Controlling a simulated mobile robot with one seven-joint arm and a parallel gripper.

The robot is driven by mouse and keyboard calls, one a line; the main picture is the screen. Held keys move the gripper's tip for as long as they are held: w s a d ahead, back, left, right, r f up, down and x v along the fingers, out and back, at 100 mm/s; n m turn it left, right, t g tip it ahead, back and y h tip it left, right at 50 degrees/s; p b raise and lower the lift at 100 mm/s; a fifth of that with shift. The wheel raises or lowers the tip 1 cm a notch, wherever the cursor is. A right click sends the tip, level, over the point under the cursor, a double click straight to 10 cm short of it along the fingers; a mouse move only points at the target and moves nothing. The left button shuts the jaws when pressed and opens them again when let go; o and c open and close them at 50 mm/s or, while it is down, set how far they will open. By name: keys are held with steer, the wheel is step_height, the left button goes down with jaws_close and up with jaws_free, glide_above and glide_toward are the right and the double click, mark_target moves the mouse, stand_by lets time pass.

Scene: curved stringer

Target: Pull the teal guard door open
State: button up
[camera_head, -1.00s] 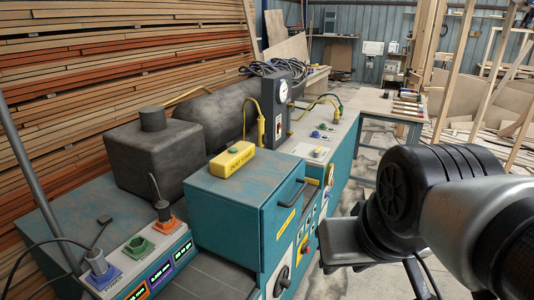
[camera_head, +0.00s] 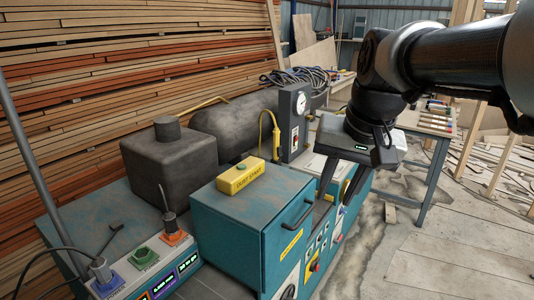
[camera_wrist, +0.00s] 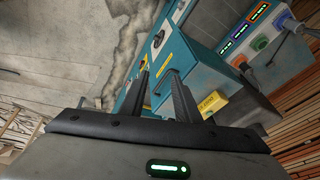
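The teal guard door (camera_head: 288,235) is the front face of a teal box in the head view, with a black bar handle (camera_head: 299,215) near its top edge. It looks shut against the box. In the wrist view the teal door (camera_wrist: 181,58) and its handle (camera_wrist: 162,84) show beyond and between the fingers. My gripper (camera_head: 333,200) points down, just right of the handle in the head view. Its two dark fingers (camera_wrist: 158,70) are apart with nothing between them. I cannot tell whether a finger touches the handle.
A yellow box (camera_head: 240,177) sits on top of the teal box. A grey gauge post (camera_head: 294,120) stands behind, with a control panel (camera_head: 148,268) at front left. A workbench (camera_head: 432,125) stands at back right. The floor (camera_head: 435,265) in front is clear.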

steer(key=w+d+m+g, duration=0.1)
steer(key=w+m, duration=0.1)
steer(key=w, duration=0.9)
steer(key=m+g+y+p, duration=0.1)
steer(key=m+g, duration=0.1)
glide_toward(306, 214)
steer(key=f, duration=0.5)
steer(key=a+f, duration=0.1)
steer(key=f, duration=0.1)
steer(key=shift+w+a+f, duration=0.15)
steer(key=shift+w+f, duration=0.1)
jaws_close()
